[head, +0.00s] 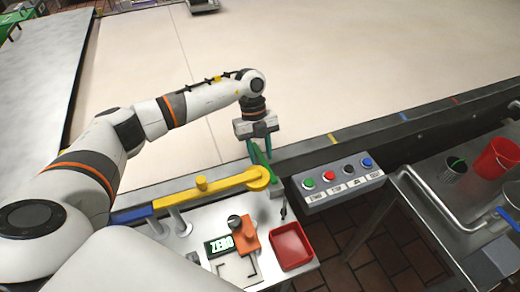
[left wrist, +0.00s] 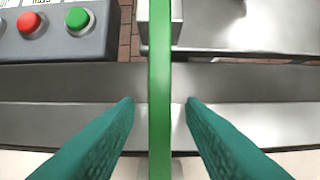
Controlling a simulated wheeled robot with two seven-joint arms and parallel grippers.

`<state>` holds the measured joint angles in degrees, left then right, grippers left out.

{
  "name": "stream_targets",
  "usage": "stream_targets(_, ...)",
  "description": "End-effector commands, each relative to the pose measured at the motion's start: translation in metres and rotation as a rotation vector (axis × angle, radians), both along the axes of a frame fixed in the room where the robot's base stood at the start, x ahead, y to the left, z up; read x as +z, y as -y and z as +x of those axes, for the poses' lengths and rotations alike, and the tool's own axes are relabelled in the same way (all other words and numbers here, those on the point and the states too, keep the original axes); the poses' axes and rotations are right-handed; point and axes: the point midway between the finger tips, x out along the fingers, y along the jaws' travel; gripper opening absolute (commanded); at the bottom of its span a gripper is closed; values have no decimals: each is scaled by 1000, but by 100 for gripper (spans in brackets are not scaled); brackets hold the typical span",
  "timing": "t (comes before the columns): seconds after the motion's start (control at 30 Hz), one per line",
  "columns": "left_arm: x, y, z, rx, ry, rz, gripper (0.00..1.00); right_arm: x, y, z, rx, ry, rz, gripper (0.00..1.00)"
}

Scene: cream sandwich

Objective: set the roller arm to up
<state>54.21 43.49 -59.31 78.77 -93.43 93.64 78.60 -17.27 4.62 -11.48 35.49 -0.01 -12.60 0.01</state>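A yellow arm (head: 215,187) lies roughly level along the near edge of the conveyor, with a round yellow disc at its right end. It looks like the roller arm. A green lever (head: 259,156) rises from beside the disc. My left gripper (head: 259,148) is above the lever, fingers pointing down. In the left wrist view the green lever (left wrist: 159,80) runs between the two teal fingers, with a gap on both sides. The gripper is open around it, not gripping. My right gripper is not in view.
A button box (head: 338,185) with green, red, black and blue buttons stands right of the lever. Below are a red tray (head: 291,246), an orange block (head: 247,241) and a ZERO display (head: 221,244). A red bucket (head: 497,158) stands at right. The wide conveyor belt (head: 370,60) is mostly clear.

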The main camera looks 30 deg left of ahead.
Motion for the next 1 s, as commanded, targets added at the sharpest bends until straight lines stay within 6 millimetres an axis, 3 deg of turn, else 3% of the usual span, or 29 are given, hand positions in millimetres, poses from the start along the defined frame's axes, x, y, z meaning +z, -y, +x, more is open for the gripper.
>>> stream_targets(0.1,0,0,0,0,0,0,35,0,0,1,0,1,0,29)
stream_targets(0.33,0,0,0,0,-1,0,0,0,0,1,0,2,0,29)
stream_targets(0.67,3,0,0,-1,7,8,0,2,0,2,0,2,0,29)
stream_targets(1.0,23,3,-2,-4,116,133,0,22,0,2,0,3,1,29)
